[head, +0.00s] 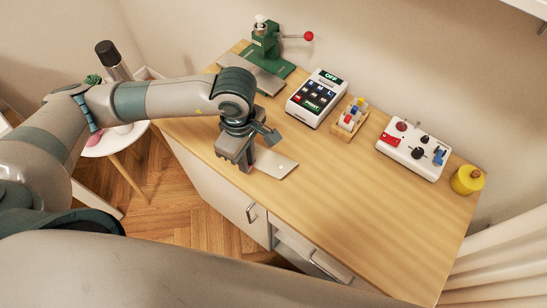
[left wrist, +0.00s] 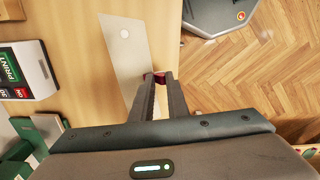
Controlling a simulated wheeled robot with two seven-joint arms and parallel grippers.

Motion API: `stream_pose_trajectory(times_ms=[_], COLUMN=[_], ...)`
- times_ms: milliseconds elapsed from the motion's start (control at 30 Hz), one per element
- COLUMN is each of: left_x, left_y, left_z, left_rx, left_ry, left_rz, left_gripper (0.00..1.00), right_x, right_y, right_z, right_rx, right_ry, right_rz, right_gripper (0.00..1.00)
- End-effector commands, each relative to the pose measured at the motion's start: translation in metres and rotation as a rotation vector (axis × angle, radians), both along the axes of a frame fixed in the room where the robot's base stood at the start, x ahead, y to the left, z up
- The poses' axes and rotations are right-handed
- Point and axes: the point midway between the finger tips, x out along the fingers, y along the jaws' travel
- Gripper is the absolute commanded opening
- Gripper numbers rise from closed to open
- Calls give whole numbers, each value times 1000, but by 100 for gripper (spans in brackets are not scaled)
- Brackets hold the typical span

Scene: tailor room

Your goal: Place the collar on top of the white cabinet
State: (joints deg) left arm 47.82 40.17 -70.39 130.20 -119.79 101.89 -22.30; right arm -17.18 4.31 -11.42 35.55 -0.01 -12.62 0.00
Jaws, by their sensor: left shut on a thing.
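My left gripper (head: 246,168) is over the near-left part of the white cabinet (head: 230,200), close to its front edge. The cabinet has white fronts and a wooden top (head: 380,220). In the left wrist view the fingers (left wrist: 158,80) are nearly together on a small dark red thing (left wrist: 158,77), which may be the collar. Only a little of it shows, and its shape is hidden. A pale flat plate with a small hole (left wrist: 124,52) lies on the top beside the fingertips; it also shows in the head view (head: 279,164). My right gripper is not in view.
A green press (head: 265,48), a white keypad device (head: 318,97), a small wooden rack (head: 350,117), a white control box (head: 412,150) and a yellow pot (head: 467,180) line the back. The front right of the top is clear. A round white side table (head: 112,143) stands at left.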

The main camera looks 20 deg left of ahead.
Motion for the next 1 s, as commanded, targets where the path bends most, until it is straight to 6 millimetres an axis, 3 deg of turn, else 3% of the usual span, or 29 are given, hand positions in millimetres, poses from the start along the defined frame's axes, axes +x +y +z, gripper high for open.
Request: stream_pose_trajectory(times_ms=[1000], left_x=[-7], left_y=[-33], left_z=[29], left_rx=[12], left_ry=[8], left_rz=[1332], left_gripper=[0], right_x=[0], right_y=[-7], right_z=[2], right_rx=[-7], right_ry=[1], right_rz=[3], right_gripper=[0])
